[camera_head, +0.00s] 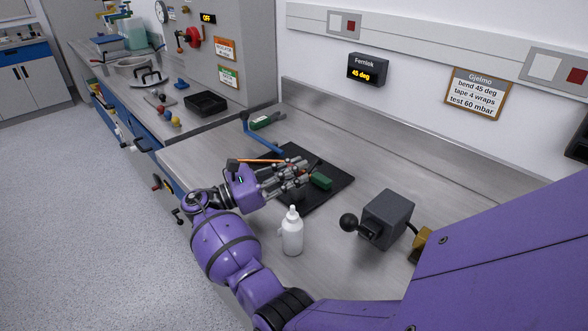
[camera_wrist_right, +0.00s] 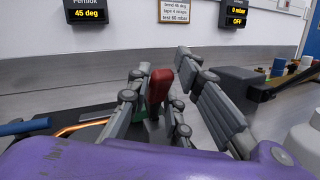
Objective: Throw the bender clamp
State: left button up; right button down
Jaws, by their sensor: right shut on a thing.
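The red clamp handle (camera_wrist_right: 159,86) stands roughly upright between the fingers of my right gripper (camera_wrist_right: 160,75) in the right wrist view. In the head view my right gripper (camera_head: 300,177) is over the bender's black mat (camera_head: 328,192), and its fingers hide most of the clamp. The gripper is shut on the handle. A green block (camera_head: 321,181) sits on the mat beside the fingertips. An orange-copper tube (camera_head: 262,161) runs behind the hand. A blue lever (camera_head: 262,134) lies at the mat's far left. My left gripper is not in view.
A white squeeze bottle (camera_head: 292,232) stands close to my right forearm. A grey box with a black ball knob (camera_head: 386,218) stands to the right. A display (camera_head: 367,70) on the back wall reads 45 deg. A black tray (camera_head: 205,104) is further left.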

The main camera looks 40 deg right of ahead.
jog(key=shift+w+r, duration=0.1)
jog(key=c, duration=1.6)
grip_release()
jog(key=v, duration=1.2)
jog(key=shift+a, duration=0.1)
